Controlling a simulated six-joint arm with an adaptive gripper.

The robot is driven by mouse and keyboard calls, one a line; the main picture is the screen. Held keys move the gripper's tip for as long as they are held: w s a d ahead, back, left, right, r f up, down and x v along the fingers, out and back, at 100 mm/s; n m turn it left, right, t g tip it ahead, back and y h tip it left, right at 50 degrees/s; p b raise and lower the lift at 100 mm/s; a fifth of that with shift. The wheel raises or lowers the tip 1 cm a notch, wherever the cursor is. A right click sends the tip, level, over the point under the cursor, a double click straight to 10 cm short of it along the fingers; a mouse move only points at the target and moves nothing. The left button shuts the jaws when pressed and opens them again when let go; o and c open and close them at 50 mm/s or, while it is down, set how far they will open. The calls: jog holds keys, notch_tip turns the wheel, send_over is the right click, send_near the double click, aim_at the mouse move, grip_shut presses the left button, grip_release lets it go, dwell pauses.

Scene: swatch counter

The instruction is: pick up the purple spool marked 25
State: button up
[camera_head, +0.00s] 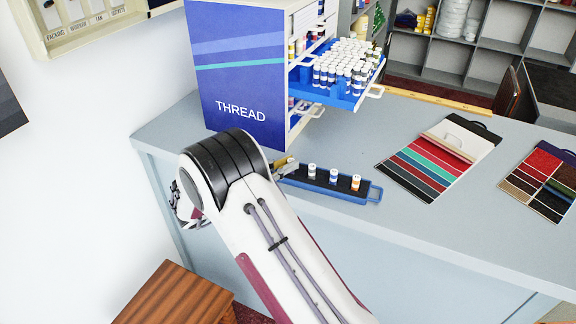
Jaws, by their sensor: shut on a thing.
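A blue tray with a dark inside (345,190) lies on the counter in front of the thread cabinet. Three white-topped spools stand in it: one with a dark band (312,171), one with a blue band (333,175) and one with an orange band (356,183). My gripper (287,168) shows only in part at the tray's left end, behind my arm. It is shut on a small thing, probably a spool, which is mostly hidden. I cannot read any number or make out a purple spool.
The blue THREAD cabinet (236,75) stands just behind, with an open drawer (352,102) full of spools jutting out to the right. Color swatch cards (437,160) lie on the right of the counter (420,215). A wooden stool (175,297) stands below left.

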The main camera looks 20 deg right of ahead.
jog(key=shift+r, duration=0.1)
notch_tip(320, 180, up, 10)
dwell(0.6)
dwell(0.5)
